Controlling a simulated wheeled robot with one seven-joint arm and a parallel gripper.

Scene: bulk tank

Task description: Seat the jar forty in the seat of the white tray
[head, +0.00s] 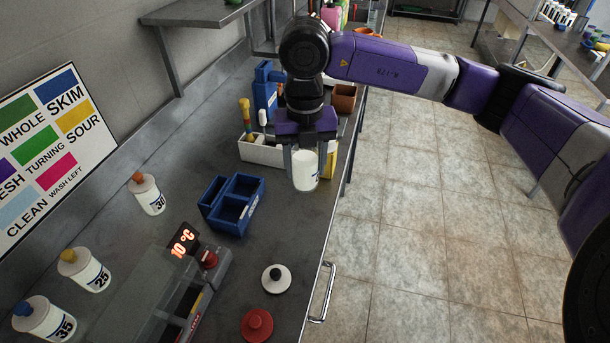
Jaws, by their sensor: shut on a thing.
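My gripper (306,163) is shut on a white jar (305,172) and holds it upright in the air near the right edge of the counter. Only a sliver of dark marking shows on the jar's right side, so I cannot read its number. A white tray (259,153) stands on the counter just behind and left of the jar, with a yellow-handled tool and other items in it. My gripper and the jar hide part of the tray, and I cannot make out its seat.
Jars marked 30 (149,196), 25 (88,272) and 35 (45,319) stand at left. A blue divided bin (233,203) is left of the held jar. A device reading 10 °C (183,243), a white lid (276,279) and a red lid (257,325) are nearer.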

